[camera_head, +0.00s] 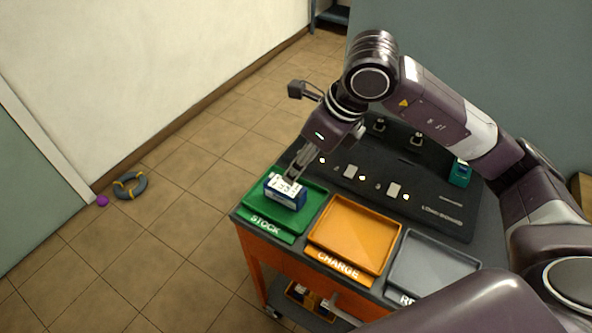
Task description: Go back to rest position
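My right arm reaches in from the right side of the head view. Its gripper (297,170) points down at the back edge of a blue and white block with dark digits on it (286,191). The block sits in the green STOCK tray (262,232). The fingertips overlap the block's top in the picture; I cannot tell whether they touch it or are closed. My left gripper is not in view.
An orange CHARGE tray (352,238) and a grey tray (433,265) stand beside the green one on the cart. A dark panel (440,215) with sockets lies behind, with a teal block (460,173). A ring (130,186) and purple ball (102,200) lie on open floor.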

